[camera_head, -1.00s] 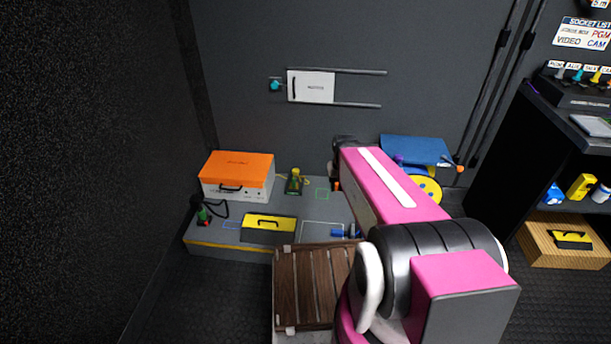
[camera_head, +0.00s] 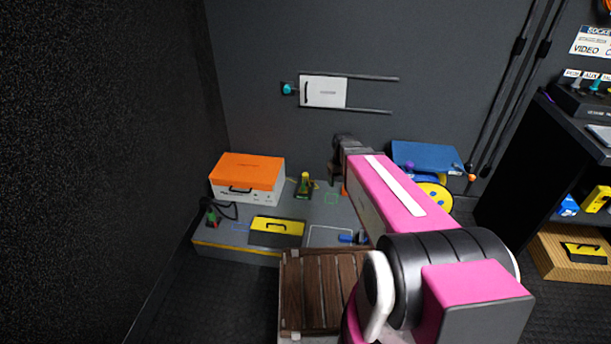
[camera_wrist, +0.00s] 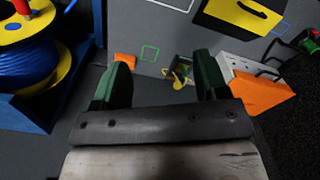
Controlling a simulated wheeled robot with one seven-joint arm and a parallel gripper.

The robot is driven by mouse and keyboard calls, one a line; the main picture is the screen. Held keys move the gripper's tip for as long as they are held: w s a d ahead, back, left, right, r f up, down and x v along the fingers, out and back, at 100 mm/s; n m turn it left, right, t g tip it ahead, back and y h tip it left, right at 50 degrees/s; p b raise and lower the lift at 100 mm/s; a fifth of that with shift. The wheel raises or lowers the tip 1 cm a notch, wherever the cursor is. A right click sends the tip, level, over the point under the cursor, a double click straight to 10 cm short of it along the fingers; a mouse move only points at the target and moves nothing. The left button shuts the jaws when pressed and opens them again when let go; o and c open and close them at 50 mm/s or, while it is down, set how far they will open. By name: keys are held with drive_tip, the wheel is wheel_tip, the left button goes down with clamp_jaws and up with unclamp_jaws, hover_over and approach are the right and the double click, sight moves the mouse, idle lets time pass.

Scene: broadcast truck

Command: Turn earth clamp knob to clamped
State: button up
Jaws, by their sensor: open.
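A small green fitting with a yellow top (camera_head: 305,186), which looks like the earth clamp, stands on the grey deck (camera_head: 215,240) to the right of the orange-lidded case. In the wrist view the clamp (camera_wrist: 181,73) shows between my fingers but beyond them, apart from both. Its knob is too small to read the setting. My gripper (camera_wrist: 163,80) is open and empty, with two green finger pads. In the head view my gripper (camera_head: 338,168) is dark, to the right of the clamp, and partly hidden by my pink arm.
The orange-lidded case (camera_head: 247,178) and a black-and-yellow box (camera_head: 277,228) stand near the clamp. A blue cable reel with yellow flanges (camera_head: 436,193) stands to the right of my gripper. A wooden slatted crate (camera_head: 305,285) is in front. A drawer with rails (camera_head: 323,91) is on the wall.

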drive_tip(key=w+a+f+n, duration=0.3)
drive_tip(key=w+f, duration=0.2)
drive_tip(key=w, duration=0.7)
drive_tip(key=w+a+f+n, duration=0.3)
drive_tip(key=w+f, duration=0.2)
drive_tip(key=w, duration=0.6)
drive_tip(key=n, duration=0.6)
approach(305, 174)
wheel_tip(305, 174, down, 10)
drive_tip(key=shift+w+r, duration=0.15)
drive_tip(key=shift+r, duration=0.05)
drive_tip(key=c, duration=0.9)
